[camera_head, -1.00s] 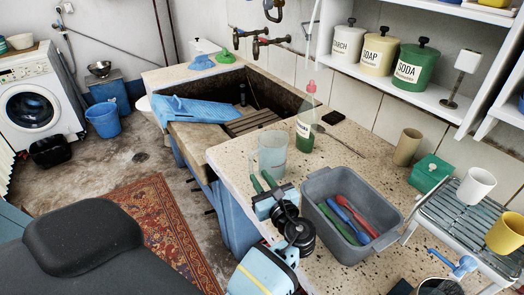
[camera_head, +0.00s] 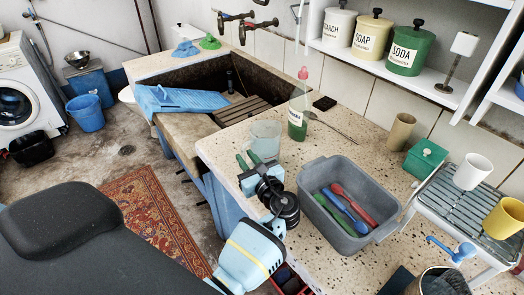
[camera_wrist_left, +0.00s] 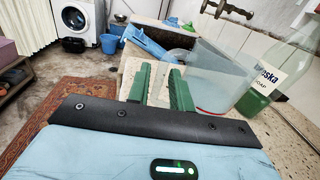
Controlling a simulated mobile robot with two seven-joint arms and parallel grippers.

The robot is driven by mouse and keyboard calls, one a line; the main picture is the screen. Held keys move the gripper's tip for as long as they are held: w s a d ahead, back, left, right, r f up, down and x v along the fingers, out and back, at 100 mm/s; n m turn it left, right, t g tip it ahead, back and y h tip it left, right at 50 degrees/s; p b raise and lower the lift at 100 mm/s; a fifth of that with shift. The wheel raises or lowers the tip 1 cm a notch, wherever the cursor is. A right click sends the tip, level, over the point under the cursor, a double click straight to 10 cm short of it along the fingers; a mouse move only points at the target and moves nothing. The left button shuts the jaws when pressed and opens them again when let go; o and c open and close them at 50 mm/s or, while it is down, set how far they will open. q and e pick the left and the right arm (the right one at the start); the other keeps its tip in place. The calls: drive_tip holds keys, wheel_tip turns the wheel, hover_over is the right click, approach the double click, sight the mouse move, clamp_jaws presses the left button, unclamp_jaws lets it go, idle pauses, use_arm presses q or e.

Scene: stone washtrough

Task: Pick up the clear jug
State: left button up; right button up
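The clear jug (camera_head: 265,140) stands on the speckled stone counter near its left edge, left of the green-filled soap bottle (camera_head: 297,122). In the left wrist view the jug (camera_wrist_left: 218,72) is right of my fingers. My left gripper (camera_head: 250,164) is at the near side of the jug, just in front of it. I cannot tell whether a finger touches the jug. My right gripper is not in view.
A grey basin (camera_head: 313,214) with coloured utensils is right of my left arm. The soap bottle also stands close to the jug in the left wrist view (camera_wrist_left: 277,75). A wire rack (camera_head: 433,200) holds mugs.

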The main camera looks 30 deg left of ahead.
sight(244, 155)
use_arm(q)
drive_tip(key=shift+f+x, duration=0.2)
drive_tip(key=shift+x, duration=1.1)
drive_tip(key=shift+f+x, duration=0.2)
drive_tip(key=shift+x, duration=1.05)
drive_tip(key=shift+w, duration=0.15)
drive_tip(key=shift+c, duration=0.4)
clamp_jaws()
drive_tip(key=shift+r, duration=0.1)
